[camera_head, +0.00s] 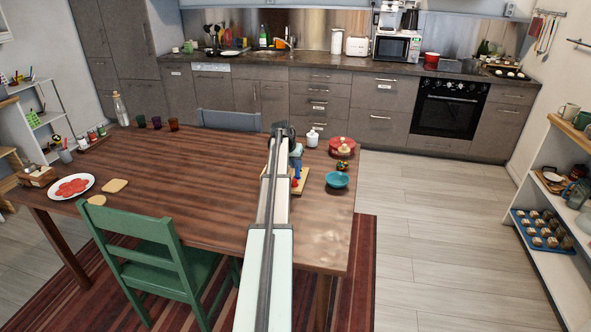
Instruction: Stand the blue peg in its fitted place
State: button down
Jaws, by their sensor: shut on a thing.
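My arm reaches from the bottom centre over the table, and my gripper (297,158) points down at its far end. The gripper is small and partly hidden behind the arm. It is shut on the blue peg (296,169), which shows only as a small blue patch. A light wooden board (303,182) with small coloured parts lies directly below, its left part hidden by the arm. I cannot tell whether the peg touches the board, or which place on it is fitted for the peg.
Right of the board are a teal bowl (338,180), a small multicoloured item (343,165) and a red pot (342,146). A white bottle (312,138) stands behind. A plate (71,187) lies far left.

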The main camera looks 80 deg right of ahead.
notch_tip(320, 180, down, 2)
jog(key=shift+f, duration=0.25)
jog(key=c, duration=1)
grip_release()
jog(key=v, duration=1.2)
